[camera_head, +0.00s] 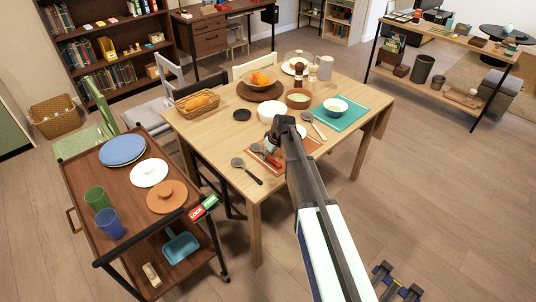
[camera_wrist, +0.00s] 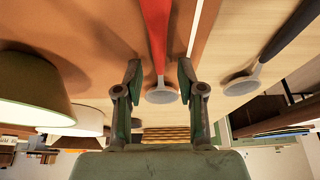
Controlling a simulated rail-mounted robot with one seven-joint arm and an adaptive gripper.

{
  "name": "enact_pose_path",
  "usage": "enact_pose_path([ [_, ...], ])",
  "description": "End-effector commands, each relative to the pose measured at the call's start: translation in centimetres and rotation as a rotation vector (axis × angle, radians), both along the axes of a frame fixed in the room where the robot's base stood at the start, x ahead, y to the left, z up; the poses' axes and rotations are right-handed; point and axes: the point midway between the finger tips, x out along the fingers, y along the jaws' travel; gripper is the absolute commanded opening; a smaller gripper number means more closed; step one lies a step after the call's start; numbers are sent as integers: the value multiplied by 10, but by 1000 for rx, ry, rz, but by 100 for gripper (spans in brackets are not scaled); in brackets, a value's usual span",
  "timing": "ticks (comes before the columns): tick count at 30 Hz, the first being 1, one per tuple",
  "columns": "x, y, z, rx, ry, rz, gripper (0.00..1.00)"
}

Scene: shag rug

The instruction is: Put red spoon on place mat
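The red spoon (camera_wrist: 156,30) has a red handle and a grey round head, and shows between my fingertips in the wrist view. In the head view the red spoon (camera_head: 270,159) lies at the left part of the orange-brown place mat (camera_head: 309,145). The place mat (camera_wrist: 110,20) fills the upper left of the wrist view, under the red handle; the grey head reaches toward bare wood. My gripper (camera_wrist: 160,72) is open, with a finger on each side of the spoon and no visible contact. My arm hides part of the mat in the head view.
A black-handled spoon (camera_head: 250,173) lies left of the mat, near the table edge. A white bowl (camera_head: 271,108) stands behind my gripper. A teal mat (camera_head: 352,117) with a bowl is at the right. A cart (camera_head: 120,200) with plates and cups stands left.

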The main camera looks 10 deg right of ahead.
Motion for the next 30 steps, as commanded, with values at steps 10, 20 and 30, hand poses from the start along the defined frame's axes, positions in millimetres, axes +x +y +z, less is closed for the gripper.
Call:
enact_pose_path([
  [10, -18, -12, 49, 0, -2, -2, 39],
  [20, -34, -23, 99, 0, -1, 0, 39],
  [30, -38, -26, 111, 0, 0, 0, 39],
])
